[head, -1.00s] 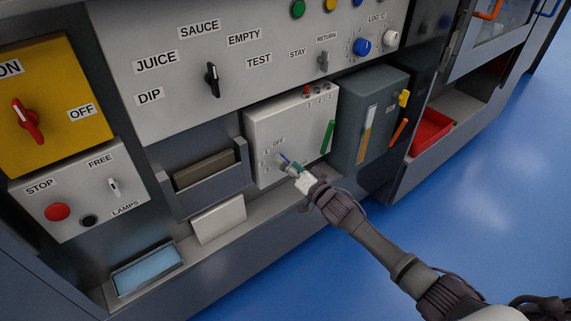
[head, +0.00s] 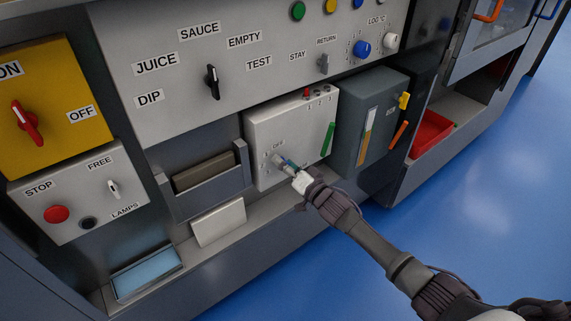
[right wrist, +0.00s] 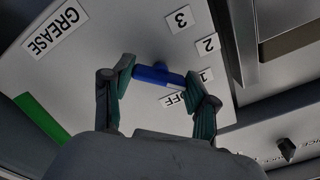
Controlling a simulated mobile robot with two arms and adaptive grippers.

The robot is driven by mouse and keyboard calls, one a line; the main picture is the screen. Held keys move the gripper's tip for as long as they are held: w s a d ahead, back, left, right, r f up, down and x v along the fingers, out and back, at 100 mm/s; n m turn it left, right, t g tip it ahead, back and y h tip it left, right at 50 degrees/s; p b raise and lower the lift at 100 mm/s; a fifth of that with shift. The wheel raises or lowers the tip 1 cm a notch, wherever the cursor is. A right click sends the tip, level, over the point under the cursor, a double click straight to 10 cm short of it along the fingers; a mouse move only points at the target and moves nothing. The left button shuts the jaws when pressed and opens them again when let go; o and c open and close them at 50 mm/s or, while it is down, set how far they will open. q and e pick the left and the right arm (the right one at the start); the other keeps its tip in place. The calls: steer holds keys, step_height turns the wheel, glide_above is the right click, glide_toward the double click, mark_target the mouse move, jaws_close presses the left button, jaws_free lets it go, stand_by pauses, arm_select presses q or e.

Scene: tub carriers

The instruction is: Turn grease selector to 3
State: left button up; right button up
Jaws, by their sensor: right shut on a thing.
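The grease selector is a small blue bar knob (right wrist: 158,75) on the face of a white box (head: 262,132). In the right wrist view, the labels OFF (right wrist: 172,99), 1, 2 and 3 (right wrist: 180,19) curve around one side of it, and the GREASE label (right wrist: 57,30) is farther off. My right gripper (head: 284,162) is at the knob in the head view. In the right wrist view, its two fingers (right wrist: 160,78) are shut on the knob's two ends. Which mark the knob points to is hard to tell. My left gripper is not in view.
A green handle (head: 328,138) and a red lever (head: 306,92) are on the same white box. A dark grey box (head: 375,100) stands to its right. A grey tray holder (head: 205,180) is to its left, with a ledge below.

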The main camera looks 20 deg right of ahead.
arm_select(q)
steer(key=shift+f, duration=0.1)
arm_select(e)
steer(key=shift+n, duration=0.3)
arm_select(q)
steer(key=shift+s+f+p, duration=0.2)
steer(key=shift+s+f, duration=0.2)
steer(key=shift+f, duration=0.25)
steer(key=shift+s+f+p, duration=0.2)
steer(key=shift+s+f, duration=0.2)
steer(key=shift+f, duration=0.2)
arm_select(e)
steer(key=n, duration=1.7)
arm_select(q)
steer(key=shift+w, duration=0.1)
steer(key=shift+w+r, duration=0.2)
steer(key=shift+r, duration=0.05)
arm_select(e)
steer(key=shift+n, duration=0.3)
